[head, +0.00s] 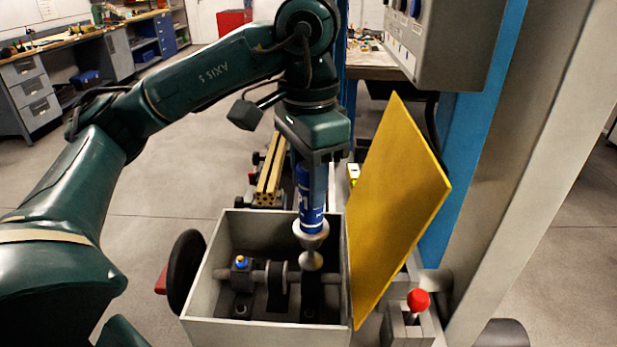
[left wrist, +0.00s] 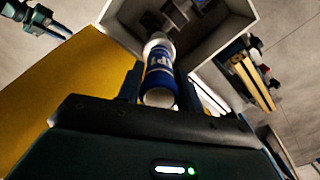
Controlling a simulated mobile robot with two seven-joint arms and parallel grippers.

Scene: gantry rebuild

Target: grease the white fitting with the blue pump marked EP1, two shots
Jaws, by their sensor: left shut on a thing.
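The blue pump (head: 312,205) is upright in the grip of my left gripper (head: 314,165), which is shut on it. Its blue body also shows in the left wrist view (left wrist: 159,75), with the letters P1 readable. Its pale metal nose (head: 311,238) points down into the open grey box (head: 222,270), over the shaft's right-hand block. I cannot make out the white fitting; the nose covers that spot, so contact cannot be told. A blue fitting (head: 240,262) sits on the left block. A dark teal part, probably my right gripper (left wrist: 52,24), shows at the left wrist view's edge.
A tilted yellow panel (head: 395,205) stands close along the box's right side. A black handwheel (head: 185,270) is at its left. A red-knobbed lever (head: 418,300) is at front right. Yellow bars (head: 270,170) lie behind the box. A grey control cabinet (head: 445,45) hangs upper right.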

